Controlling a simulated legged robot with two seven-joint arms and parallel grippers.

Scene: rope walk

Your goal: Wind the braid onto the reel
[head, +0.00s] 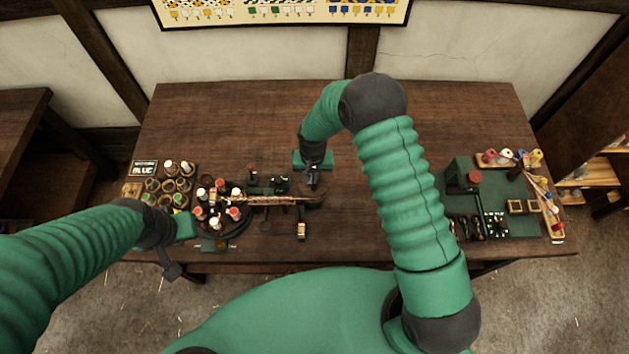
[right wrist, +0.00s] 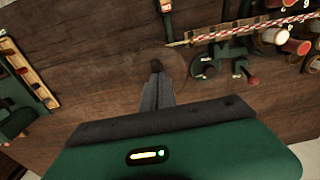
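The red-and-white braid (right wrist: 265,28) runs right from the round braiding stand (head: 221,222) in the head view. Its end lies by a round brown wooden disc (right wrist: 176,62), which seems to be the reel and is partly hidden by my gripper. My right gripper (head: 312,182) is over this disc, fingers pointing down. In the right wrist view its fingers (right wrist: 156,72) look shut together, with a small dark piece at the tip; I cannot tell whether it is held. My left gripper (head: 172,270) hangs at the table's front left edge, apart from the braid; its fingers are too small to read.
Several bobbins with red and white tops ring the stand. A sign marked BLUE (head: 144,168) and small pots are at the left. A green mat (head: 490,185) with tools is at the right. The back of the table is clear.

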